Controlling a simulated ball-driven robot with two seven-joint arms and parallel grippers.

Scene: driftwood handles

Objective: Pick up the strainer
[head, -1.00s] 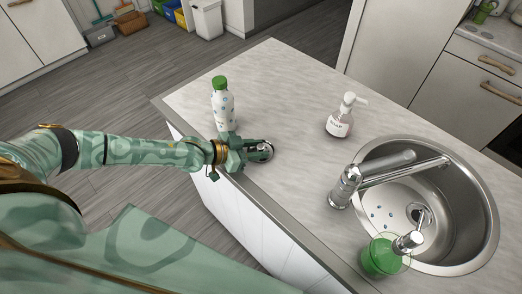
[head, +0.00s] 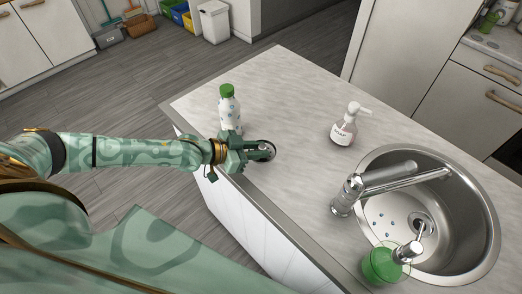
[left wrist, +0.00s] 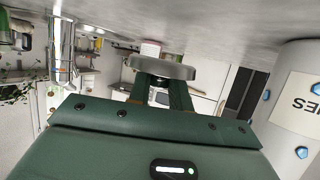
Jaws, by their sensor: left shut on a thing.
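The strainer (head: 266,151) is a small, round, grey metal piece at the near left edge of the counter (head: 290,95). My left gripper (head: 260,151) is shut on it. In the left wrist view the strainer (left wrist: 165,69) shows as a flat grey disc between the two green fingers (left wrist: 163,88). It appears to be held slightly above the counter, but the gap is hard to judge. My right gripper is not in view.
A white bottle (head: 229,113) with a green cap stands close behind my left gripper. A soap dispenser (head: 343,131) stands mid-counter. The round sink (head: 470,235), chrome faucet (head: 345,197) and a green container (head: 382,264) are at the right. The counter's middle is clear.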

